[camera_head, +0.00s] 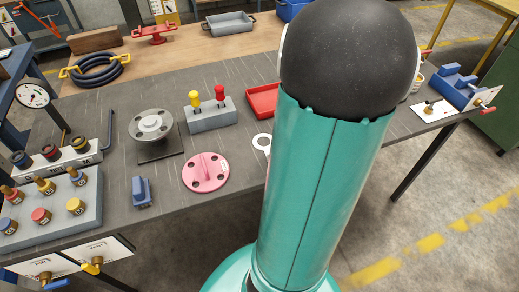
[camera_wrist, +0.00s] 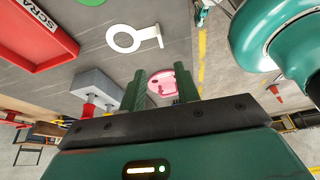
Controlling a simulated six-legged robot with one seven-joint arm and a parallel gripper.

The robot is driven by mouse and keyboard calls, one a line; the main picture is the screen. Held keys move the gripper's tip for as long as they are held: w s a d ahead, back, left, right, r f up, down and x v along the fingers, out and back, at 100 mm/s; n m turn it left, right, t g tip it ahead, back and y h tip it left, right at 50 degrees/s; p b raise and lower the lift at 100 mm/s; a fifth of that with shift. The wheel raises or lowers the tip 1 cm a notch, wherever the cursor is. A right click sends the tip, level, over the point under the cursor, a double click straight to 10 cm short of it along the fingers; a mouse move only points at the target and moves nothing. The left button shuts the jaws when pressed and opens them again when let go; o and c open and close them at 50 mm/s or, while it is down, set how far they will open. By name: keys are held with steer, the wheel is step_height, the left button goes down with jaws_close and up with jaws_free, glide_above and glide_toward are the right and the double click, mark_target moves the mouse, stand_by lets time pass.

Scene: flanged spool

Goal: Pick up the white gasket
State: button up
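The white gasket (camera_wrist: 139,38), a flat ring with a short tab, lies on the dark grey table in the wrist view. It is near the top of that picture, beyond my fingertips and apart from them. In the head view the gasket (camera_head: 255,141) shows just left of my teal arm, which hides part of it. My gripper (camera_wrist: 159,70) has its two green fingers spread with a gap between them, and nothing is held. A pink flanged disc shows through the gap, farther off. My gripper is hidden behind my arm in the head view.
The pink disc (camera_head: 205,173) lies left of the gasket. A grey block (camera_head: 210,115) with yellow and red knobs stands behind it. A red tray (camera_wrist: 35,32) is close by, partly hidden in the head view. A metal flange (camera_head: 151,126) sits farther left.

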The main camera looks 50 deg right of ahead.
glide_toward(266, 149)
steer(key=a+f, duration=0.1)
steer(key=f, duration=0.1)
steer(key=s+a+f, duration=0.1)
steer(key=a+f, duration=0.1)
steer(key=s+a+f, duration=0.1)
steer(key=a, duration=0.1)
steer(key=shift+s+a+f, duration=0.1)
steer(key=shift+a+f, duration=0.1)
steer(key=shift+f, duration=0.2)
jaws_close()
